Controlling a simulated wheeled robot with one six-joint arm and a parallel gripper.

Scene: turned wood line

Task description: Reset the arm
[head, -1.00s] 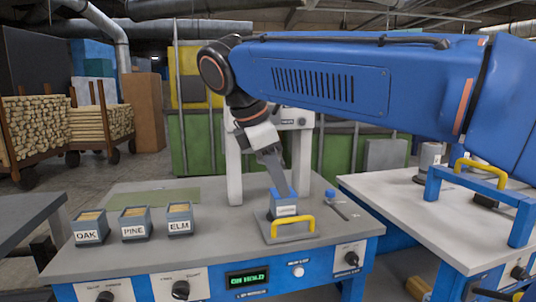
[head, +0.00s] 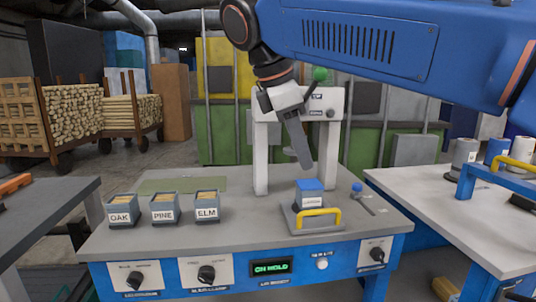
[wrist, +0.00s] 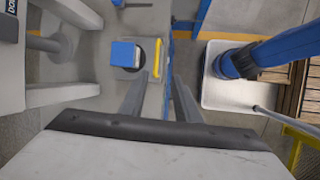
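My gripper (head: 306,166) hangs tilted above the bench, below my raised blue arm. Its fingers are apart with nothing between them in the wrist view (wrist: 159,84). A blue-topped block with a pale label (head: 311,196) sits upright on a grey plate with a yellow handle (head: 318,215). My fingertips are a little above the block and clear of it. The wrist view also shows the blue block top (wrist: 123,54), to the left of the yellow handle (wrist: 156,58).
Bins labelled OAK (head: 121,213), PINE (head: 164,211) and ELM (head: 207,208) stand on the bench's left. A grey frame (head: 261,150) rises behind the block. The display reads ON HOLD (head: 271,268). A second bench (head: 420,195) stands right.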

